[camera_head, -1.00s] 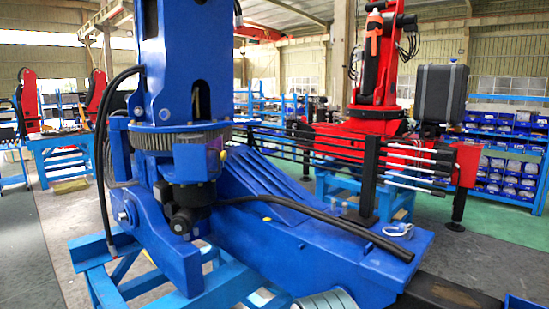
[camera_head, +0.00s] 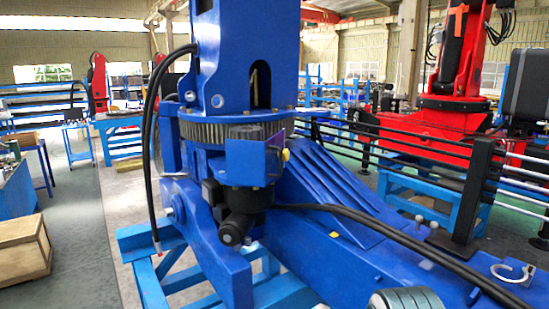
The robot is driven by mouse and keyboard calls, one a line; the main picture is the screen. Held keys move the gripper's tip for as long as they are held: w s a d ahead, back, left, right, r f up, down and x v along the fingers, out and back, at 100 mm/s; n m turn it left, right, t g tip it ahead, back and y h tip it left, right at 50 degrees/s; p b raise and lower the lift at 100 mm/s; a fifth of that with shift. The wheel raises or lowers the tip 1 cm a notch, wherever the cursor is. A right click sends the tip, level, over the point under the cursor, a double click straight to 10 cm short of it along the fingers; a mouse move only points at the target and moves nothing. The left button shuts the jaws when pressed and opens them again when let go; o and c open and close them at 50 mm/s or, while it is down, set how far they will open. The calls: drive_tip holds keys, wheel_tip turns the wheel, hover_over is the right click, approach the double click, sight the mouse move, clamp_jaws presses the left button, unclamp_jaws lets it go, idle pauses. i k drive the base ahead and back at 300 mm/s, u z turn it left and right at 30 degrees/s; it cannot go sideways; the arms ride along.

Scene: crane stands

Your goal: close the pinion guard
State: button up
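The blue crane stand (camera_head: 225,60) fills the middle of the head view. A toothed grey slewing ring (camera_head: 215,131) runs around the base of its column. A flat-sided blue box-like cover (camera_head: 247,163), which looks like the pinion guard, stands out at the front of the ring, above a dark motor (camera_head: 233,225). A small yellow part (camera_head: 285,155) shows at its right edge. I cannot tell whether the guard is open or shut, and the pinion is not clearly visible. My gripper is not in view.
Black hoses (camera_head: 380,230) run along the blue beam to the right. A white hook-shaped piece (camera_head: 514,272) and grey ribbed rolls (camera_head: 407,301) lie near the lower right. A wooden crate (camera_head: 25,248) stands at left. Open floor (camera_head: 85,215) lies between crate and stand. A red crane stands behind.

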sight(249, 162)
drive_tip(key=i, duration=0.95)
